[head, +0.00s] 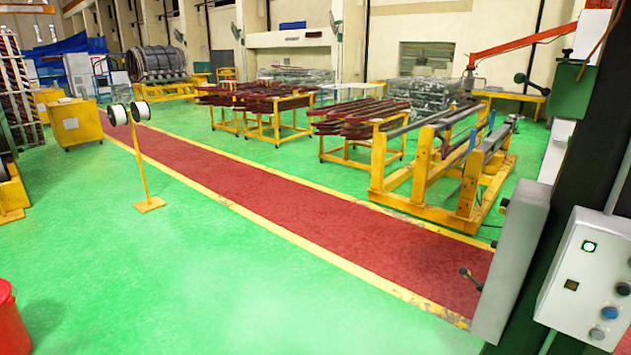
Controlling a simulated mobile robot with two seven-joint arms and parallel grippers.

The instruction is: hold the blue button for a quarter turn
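A light grey control box (569,312) is at the right edge, partly cut off by the frame. A blue button (609,313) sits low on its face. A darker blue-black button (623,288) is just above it, and a grey one (597,333) is below it. Neither of my grippers is in view, and nothing is seen touching the buttons.
A dark green-black machine column (553,190) stands behind the control box, with a grey panel (512,262) beside it. A red bin (10,322) is at the left edge. Yellow racks (440,175) stand beyond the red walkway (330,225). The green floor in front is clear.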

